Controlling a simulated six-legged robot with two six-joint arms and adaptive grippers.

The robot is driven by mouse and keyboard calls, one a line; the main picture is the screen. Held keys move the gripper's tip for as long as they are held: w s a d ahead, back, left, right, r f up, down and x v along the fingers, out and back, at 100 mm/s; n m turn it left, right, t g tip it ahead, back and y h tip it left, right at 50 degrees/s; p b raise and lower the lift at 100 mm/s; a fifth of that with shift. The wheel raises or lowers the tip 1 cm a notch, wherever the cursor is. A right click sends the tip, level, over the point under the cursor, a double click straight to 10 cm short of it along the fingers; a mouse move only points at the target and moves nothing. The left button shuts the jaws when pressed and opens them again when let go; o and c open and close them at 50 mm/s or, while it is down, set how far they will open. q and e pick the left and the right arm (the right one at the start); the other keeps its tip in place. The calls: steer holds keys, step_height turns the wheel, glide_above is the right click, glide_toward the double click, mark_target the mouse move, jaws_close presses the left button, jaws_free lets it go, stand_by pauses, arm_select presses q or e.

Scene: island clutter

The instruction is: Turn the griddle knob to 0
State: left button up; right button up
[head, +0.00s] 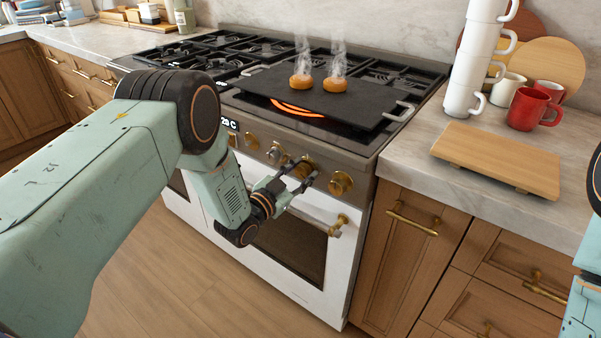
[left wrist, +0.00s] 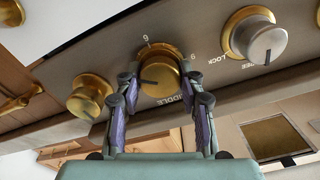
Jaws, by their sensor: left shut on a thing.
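The griddle knob is a round brass knob on the front of the stove. In the left wrist view the knob (left wrist: 160,78) sits between my left gripper's fingers, with the numbers 6 and 9 and part of the word GRIDDLE around it. A dark mark on its face points to the left in that view; no 0 is readable. My left gripper (left wrist: 160,88) is shut on the knob's sides. In the head view my left gripper (head: 302,176) reaches the stove front from the left, and its fingers partly cover the knob. My right gripper is out of view.
A black griddle (head: 345,101) holds two steaming round food pieces (head: 318,84) above an orange glow (head: 297,108). A brass knob (head: 340,184) and oven handle (head: 337,226) are close to my gripper. A wooden board (head: 500,155) and red mug (head: 530,108) stand on the right counter.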

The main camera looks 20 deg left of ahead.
arm_select(q)
steer(key=shift+f, duration=0.1)
steer(key=c, duration=0.3)
steer(key=shift+c, duration=0.2)
steer(key=n, duration=0.5)
steer(key=shift+s+f+n+b, duration=0.1)
steer(key=shift+n+b, duration=0.25)
steer(key=shift+n, duration=0.05)
steer(key=n, duration=0.4)
steer(key=shift+f+n, duration=0.1)
steer(key=shift+n, duration=0.2)
steer(key=n+b, duration=0.1)
steer(key=n, duration=1.2)
steer(key=shift+f+n+b, duration=0.1)
steer(key=shift+n+b, duration=0.25)
steer(key=shift+n, duration=0.05)
